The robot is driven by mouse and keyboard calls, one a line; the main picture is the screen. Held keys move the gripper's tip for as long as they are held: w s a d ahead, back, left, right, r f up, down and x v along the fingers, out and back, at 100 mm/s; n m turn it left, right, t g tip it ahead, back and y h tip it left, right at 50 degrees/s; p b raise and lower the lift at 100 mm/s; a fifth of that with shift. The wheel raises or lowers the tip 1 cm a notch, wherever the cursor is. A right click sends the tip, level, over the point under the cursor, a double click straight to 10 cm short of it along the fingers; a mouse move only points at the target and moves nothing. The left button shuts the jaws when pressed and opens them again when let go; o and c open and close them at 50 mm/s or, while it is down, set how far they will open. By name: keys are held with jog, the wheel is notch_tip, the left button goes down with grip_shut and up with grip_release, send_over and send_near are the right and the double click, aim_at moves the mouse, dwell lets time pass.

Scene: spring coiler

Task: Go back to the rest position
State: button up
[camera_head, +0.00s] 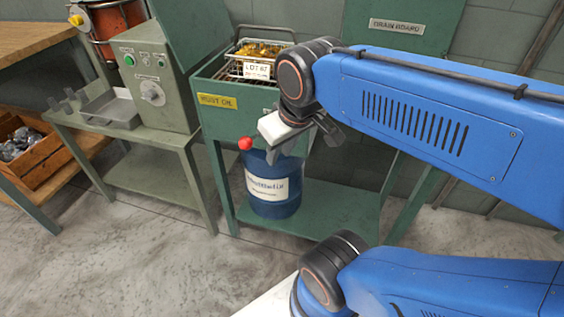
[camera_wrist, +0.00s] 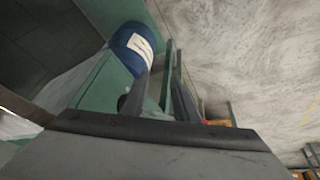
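My gripper (camera_head: 308,146) hangs in front of the right part of the green rust-oil tank (camera_head: 216,119), above the blue drum. Its two dark fingers stand apart with nothing seen between them. In the wrist view the fingers (camera_wrist: 158,98) also show spread, with the blue drum (camera_wrist: 132,47) beyond them. My blue arm reaches in from the right. A wire basket (camera_head: 233,68) with brass-coloured parts and a lot tag sits in the tank top, apart from my gripper.
A grey control box (camera_head: 152,92) and a metal tray (camera_head: 110,108) stand on the green bench at left. A wooden crate (camera_head: 45,160) is at far left. A red knob (camera_head: 245,143) sticks out from the tank front. The floor (camera_head: 130,255) in front is clear.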

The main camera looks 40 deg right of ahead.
jog(key=shift+s+a+f+m, duration=0.2)
jog(key=shift+s+f, duration=0.2)
jog(key=shift+f, duration=0.2)
jog(key=shift+s+a+f+m, duration=0.15)
jog(key=shift+s+f, duration=0.25)
jog(key=shift+f, duration=0.2)
dwell(0.3)
